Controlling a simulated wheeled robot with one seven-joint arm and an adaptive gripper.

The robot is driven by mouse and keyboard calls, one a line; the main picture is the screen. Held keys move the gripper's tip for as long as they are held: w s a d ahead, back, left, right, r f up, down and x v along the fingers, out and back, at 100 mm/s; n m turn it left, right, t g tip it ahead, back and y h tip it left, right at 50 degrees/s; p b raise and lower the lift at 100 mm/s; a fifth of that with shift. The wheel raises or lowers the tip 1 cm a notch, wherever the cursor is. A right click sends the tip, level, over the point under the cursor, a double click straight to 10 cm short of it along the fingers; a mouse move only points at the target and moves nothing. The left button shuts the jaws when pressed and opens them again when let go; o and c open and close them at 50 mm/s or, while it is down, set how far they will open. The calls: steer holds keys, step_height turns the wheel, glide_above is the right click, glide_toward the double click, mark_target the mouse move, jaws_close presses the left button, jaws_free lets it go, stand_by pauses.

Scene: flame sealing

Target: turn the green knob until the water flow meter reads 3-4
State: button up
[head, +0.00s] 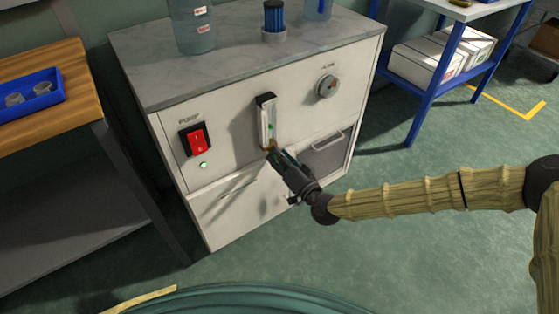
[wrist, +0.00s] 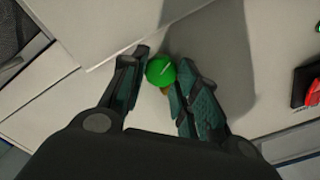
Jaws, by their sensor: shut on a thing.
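The green knob (wrist: 160,70) sits between the two fingers of my gripper (wrist: 161,60) in the wrist view, and the gripper is shut on it. In the head view my gripper (head: 273,152) reaches the cabinet front just below the water flow meter (head: 265,115), and the fingers hide the knob there. The flow meter is an upright clear tube with a dark top and a small green mark low in it. Its scale is too small to read. The wrist view does not show the meter.
The white cabinet (head: 232,201) carries a lit red pump switch (head: 195,140) left of the meter and a round dial (head: 327,87) right of it. A drawer handle and a grey panel (head: 327,155) lie below. Bottles stand on top. The floor in front is clear.

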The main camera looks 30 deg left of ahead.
steer(key=shift+m, duration=0.5)
steer(key=shift+w, duration=0.1)
steer(key=o, duration=1)
steer(key=v, duration=1.2)
